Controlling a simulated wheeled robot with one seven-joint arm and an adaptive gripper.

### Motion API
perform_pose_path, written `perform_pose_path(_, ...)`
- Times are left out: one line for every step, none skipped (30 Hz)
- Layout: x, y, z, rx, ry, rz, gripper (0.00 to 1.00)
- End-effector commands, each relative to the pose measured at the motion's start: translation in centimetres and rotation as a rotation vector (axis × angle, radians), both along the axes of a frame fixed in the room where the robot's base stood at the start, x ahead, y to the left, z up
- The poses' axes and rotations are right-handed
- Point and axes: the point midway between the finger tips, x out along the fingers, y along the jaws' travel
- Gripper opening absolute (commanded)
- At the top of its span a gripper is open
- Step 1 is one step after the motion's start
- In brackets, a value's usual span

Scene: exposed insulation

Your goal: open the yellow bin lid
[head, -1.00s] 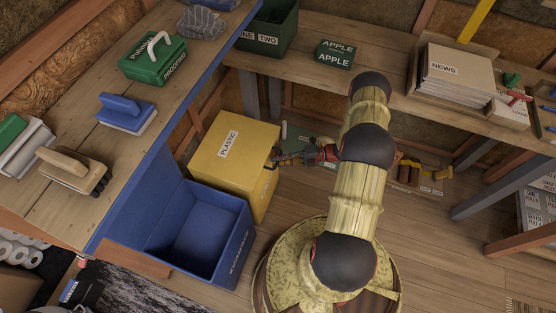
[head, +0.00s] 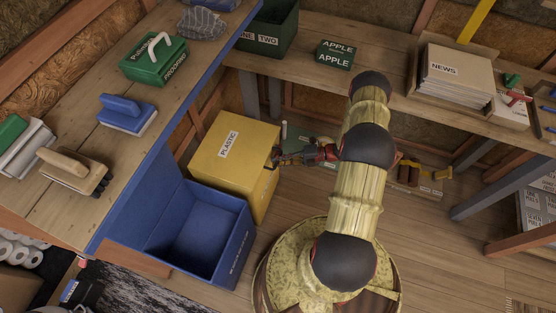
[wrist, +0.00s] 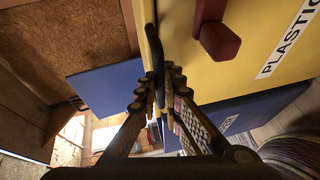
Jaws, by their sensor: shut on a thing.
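The yellow bin (head: 208,172) stands on the floor beside the blue bin. Its yellow lid (head: 235,140), with a PLASTIC label, looks closed in the head view. My gripper (head: 278,158) is at the bin's right side, near the lid's edge. In the wrist view my gripper (wrist: 164,88) has its fingertips close together around a dark handle (wrist: 152,62) on the yellow bin (wrist: 265,25). The fingers partly cover where they meet the handle.
An open, empty blue bin (head: 240,240) stands in front of the yellow bin. A blue-edged workbench (head: 60,110) is at the left and a wooden bench (head: 300,50) runs behind. Wooden floor (head: 425,240) is clear at the right.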

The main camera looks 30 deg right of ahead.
Motion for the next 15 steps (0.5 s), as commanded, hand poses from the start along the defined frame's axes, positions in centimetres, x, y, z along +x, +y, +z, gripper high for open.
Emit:
perform_pose_path(0.0, 0.0, 0.5, -0.002, 0.005, 0.000, 0.00)
perform_pose_path(0.0, 0.0, 0.8, -0.005, 0.007, 0.000, 0.00)
perform_pose_path(0.0, 0.0, 1.2, -0.010, 0.014, 0.000, 0.00)
perform_pose_path(0.0, 0.0, 1.5, -0.016, 0.019, 0.000, 0.00)
perform_pose_path(0.0, 0.0, 1.8, -0.020, 0.025, 0.000, 0.00)
perform_pose_path(0.1, 0.0, 2.3, -0.027, 0.036, 0.000, 0.00)
perform_pose_path(0.1, 0.0, 2.8, -0.033, 0.044, 0.000, 0.00)
perform_pose_path(0.1, 0.0, 3.2, -0.042, 0.052, 0.000, 0.00)
perform_pose_path(0.2, 0.0, 4.0, -0.052, 0.064, 0.000, 0.00)
perform_pose_path(0.2, 0.0, 4.5, -0.060, 0.074, 0.000, 0.00)
perform_pose_path(0.3, 0.1, 5.0, -0.069, 0.087, 0.000, 0.00)
perform_pose_path(0.3, 0.2, 5.8, -0.081, 0.102, 0.001, 0.00)
perform_pose_path(0.4, 0.2, 6.4, -0.092, 0.114, 0.001, 0.00)
perform_pose_path(0.5, 0.3, 7.0, -0.101, 0.126, 0.001, 0.00)
perform_pose_path(0.6, 0.4, 7.7, -0.116, 0.144, 0.002, 0.00)
